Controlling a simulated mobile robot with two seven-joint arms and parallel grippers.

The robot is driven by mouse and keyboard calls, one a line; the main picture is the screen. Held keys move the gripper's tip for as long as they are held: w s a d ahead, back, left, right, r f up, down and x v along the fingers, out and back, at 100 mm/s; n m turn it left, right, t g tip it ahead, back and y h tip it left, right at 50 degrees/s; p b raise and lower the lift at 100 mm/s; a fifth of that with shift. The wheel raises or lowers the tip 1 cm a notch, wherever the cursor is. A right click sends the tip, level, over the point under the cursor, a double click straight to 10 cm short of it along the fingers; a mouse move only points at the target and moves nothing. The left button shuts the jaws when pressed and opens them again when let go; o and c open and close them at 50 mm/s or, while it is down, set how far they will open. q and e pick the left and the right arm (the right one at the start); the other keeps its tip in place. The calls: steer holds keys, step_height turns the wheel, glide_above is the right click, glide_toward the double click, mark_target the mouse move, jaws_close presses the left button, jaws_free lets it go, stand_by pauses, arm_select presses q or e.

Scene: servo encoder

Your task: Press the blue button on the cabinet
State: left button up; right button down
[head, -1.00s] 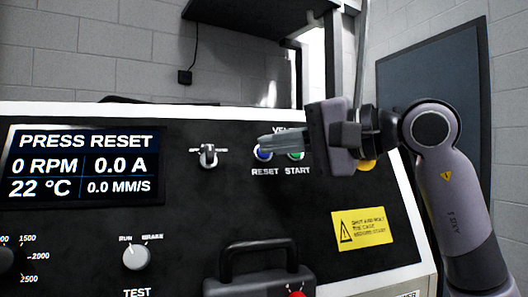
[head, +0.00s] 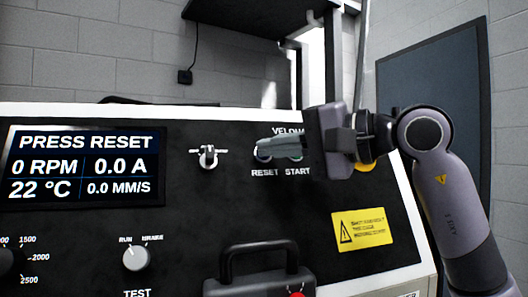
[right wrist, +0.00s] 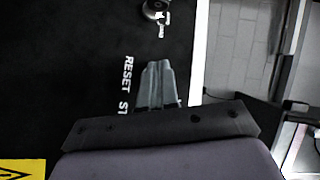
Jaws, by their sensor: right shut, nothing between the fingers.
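The black cabinet panel (head: 205,222) fills the lower head view. Its screen (head: 85,165) reads PRESS RESET. The blue button, above the RESET label (head: 264,172), is almost fully covered by my right gripper's fingers; only a bit of its rim shows. My right gripper (head: 264,149) is shut and empty, with its fingertips in front of the button. I cannot tell whether they touch it. In the right wrist view the shut fingers (right wrist: 157,80) lie beside the RESET lettering (right wrist: 127,75), and the button is hidden. My left gripper is not in view.
The START button sits just right, partly behind the fingers. A key switch (head: 208,156) is to the left. A run/brake knob (head: 136,256), a black handle (head: 260,252) and a yellow warning label (head: 362,229) are lower on the panel.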

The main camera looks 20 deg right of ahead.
stand_by(0.8)
steer(key=shift+s+r, duration=0.2)
steer(key=shift+s, duration=0.2)
steer(key=shift+s+d+r, duration=0.1)
steer(key=shift+s+r, duration=0.3)
steer(key=shift+s, duration=0.5)
steer(key=shift+s+a+r, duration=0.1)
steer(key=shift+s+r, duration=0.35)
steer(key=shift+s, duration=0.45)
steer(key=shift+s+d+r, duration=0.1)
steer(key=shift+s+r, duration=0.3)
steer(key=shift+s, duration=0.5)
